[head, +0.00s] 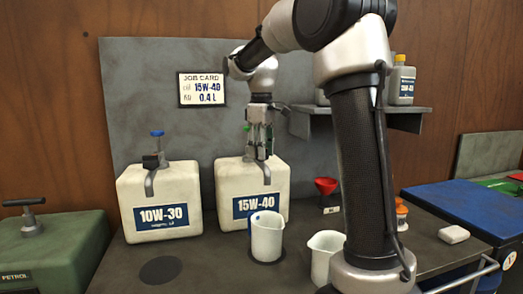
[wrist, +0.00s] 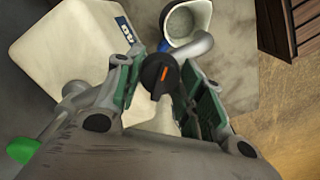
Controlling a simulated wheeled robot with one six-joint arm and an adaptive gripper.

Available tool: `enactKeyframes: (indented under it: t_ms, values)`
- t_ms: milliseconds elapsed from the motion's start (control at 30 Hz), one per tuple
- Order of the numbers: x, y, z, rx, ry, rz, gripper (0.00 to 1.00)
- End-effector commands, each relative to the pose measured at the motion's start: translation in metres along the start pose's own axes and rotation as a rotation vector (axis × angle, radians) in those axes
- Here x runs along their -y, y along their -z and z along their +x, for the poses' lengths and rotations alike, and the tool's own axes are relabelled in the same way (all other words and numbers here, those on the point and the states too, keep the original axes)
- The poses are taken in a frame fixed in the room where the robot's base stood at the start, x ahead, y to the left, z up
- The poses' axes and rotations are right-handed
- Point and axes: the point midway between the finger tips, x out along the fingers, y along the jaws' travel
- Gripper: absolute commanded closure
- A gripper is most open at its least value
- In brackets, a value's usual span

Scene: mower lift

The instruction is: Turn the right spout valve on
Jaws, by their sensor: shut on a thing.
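The right container (head: 240,187), a cream one labelled 15W-40, stands on the bench; it also shows in the wrist view (wrist: 70,50). My gripper (head: 260,152) is over its top, pointing down. In the wrist view my gripper (wrist: 160,82) has its green-padded fingers on either side of the right spout valve's black knob (wrist: 155,76), shut on it. The knob carries an orange mark. The grey spout (wrist: 196,46) runs out beside the knob toward a white jug (head: 266,237). In the head view the fingers mostly hide the knob.
The left container (head: 159,203), labelled 10W-30, has its own spout with a blue top. A second jug (head: 323,258) stands close to my arm's base. A red funnel (head: 326,186) is behind. A job card (head: 202,89) reads 15W-40, 0.4 L. A shelf (head: 405,117) is at right.

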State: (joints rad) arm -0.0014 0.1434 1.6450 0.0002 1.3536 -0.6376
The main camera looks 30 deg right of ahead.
Motion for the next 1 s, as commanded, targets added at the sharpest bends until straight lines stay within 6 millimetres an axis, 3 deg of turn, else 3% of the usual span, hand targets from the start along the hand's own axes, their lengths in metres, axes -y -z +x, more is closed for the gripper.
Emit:
enactKeyframes:
  t_ms: [600,1000]
  values:
    - [-0.0005,0.0003,-0.0008,-0.002,-0.002,0.566,0.86]
    - [-0.0006,0.0003,-0.0009,-0.003,-0.002,0.797,0.86]
